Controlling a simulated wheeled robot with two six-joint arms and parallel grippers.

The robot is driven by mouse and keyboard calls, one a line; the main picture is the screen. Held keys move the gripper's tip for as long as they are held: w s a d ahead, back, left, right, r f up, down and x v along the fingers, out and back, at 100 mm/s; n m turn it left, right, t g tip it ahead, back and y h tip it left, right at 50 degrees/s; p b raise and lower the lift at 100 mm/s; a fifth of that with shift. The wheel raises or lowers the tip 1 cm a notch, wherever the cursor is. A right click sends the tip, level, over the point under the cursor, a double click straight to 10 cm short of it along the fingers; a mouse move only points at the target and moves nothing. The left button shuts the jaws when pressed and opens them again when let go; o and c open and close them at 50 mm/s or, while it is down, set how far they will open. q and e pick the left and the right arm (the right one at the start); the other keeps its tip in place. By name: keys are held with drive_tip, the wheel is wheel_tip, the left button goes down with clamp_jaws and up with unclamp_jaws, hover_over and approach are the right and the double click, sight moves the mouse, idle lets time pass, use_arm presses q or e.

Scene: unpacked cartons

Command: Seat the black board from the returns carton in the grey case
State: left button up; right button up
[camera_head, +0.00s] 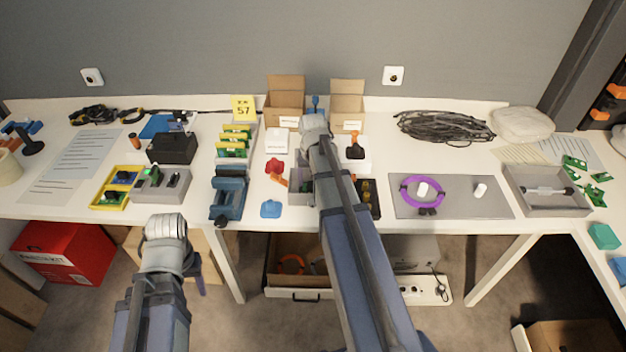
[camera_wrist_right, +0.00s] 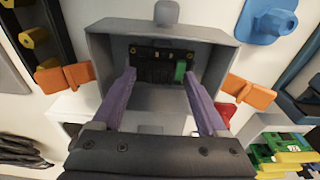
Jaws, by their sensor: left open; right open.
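The grey case (camera_head: 299,198) stands on the bench near its front edge, partly hidden by my right arm. In the right wrist view the open grey case (camera_wrist_right: 103,48) has orange pieces at both sides. The black board (camera_wrist_right: 152,65), with a green part, is inside it. I cannot tell whether it lies flat or is fully seated. My right gripper (camera_wrist_right: 160,76) is open, its purple fingers reaching in at either side of the board. Two open cartons (camera_head: 285,108) (camera_head: 347,112) stand at the back; their labels are unreadable. My left gripper (camera_head: 198,279) is open and empty, low before the bench.
A blue vise-like tool (camera_head: 229,196) and a rack of green boards (camera_head: 233,143) stand left of the case. A black block with yellow parts (camera_head: 369,197) is close on its right. A grey mat (camera_head: 451,203) with a purple ring (camera_head: 404,190) lies further right.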

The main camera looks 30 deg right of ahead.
wheel_tip(320, 180, up, 8)
drive_tip(key=p, duration=0.7)
drive_tip(key=shift+s+a+p, duration=0.25)
drive_tip(key=shift+s+p, duration=0.15)
drive_tip(key=shift+s, duration=0.05)
drive_tip(key=shift+f, duration=0.15)
